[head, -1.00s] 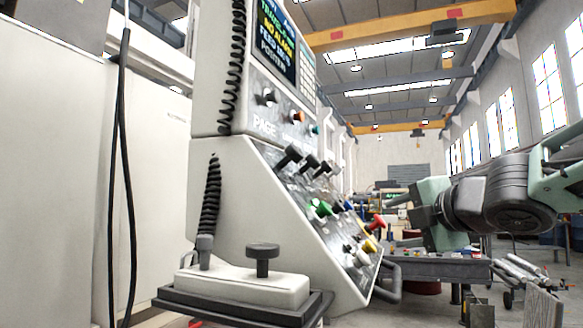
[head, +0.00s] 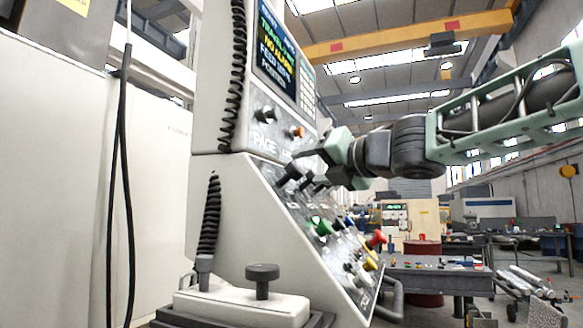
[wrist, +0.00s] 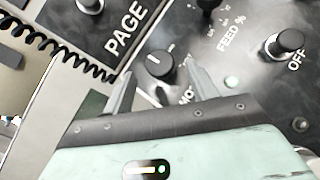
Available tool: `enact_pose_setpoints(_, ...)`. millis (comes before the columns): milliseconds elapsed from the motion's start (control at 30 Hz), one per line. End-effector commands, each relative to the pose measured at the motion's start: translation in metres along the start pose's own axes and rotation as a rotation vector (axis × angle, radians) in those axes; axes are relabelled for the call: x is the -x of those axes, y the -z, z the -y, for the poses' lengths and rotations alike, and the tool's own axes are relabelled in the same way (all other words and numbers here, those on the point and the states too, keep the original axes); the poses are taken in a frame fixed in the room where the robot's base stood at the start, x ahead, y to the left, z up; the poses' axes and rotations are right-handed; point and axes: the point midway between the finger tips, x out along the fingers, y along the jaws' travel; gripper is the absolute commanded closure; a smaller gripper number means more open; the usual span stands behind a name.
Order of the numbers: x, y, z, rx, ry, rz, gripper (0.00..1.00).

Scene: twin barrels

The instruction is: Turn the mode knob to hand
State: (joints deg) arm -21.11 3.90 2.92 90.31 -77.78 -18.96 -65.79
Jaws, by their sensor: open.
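The mode knob (wrist: 160,64) is a round black knob with a white pointer line, on the dark slanted panel in the wrist view. Its label is partly hidden by my gripper, with only "MO" readable. My gripper (wrist: 157,72) is open, one finger on each side of the knob; I cannot tell whether either finger touches it. In the head view my gripper (head: 310,168) is at the upper row of black knobs on the console, where it hides part of them. The hand position cannot be read.
In the wrist view, a FEED % knob (wrist: 208,4) and a knob marked OFF (wrist: 285,45) sit to the right, and a PAGE knob (wrist: 90,5) to the upper left. Below the row in the head view are a green knob (head: 320,226) and a red knob (head: 376,238).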

Motion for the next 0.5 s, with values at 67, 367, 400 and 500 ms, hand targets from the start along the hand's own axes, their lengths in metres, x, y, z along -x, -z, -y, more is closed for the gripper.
enact_pose_setpoints(67, -0.018, 0.000, -0.001, -0.002, -0.001, -0.003, 0.42)
enact_pose_setpoints(367, -0.061, -0.001, 0.000, -0.002, 0.000, -0.001, 0.42)
enact_pose_setpoints(400, -0.064, -0.001, -0.001, -0.002, 0.000, 0.000, 0.42)
enact_pose_setpoints(500, -0.068, 0.000, 0.000, -0.002, 0.001, 0.000, 0.42)
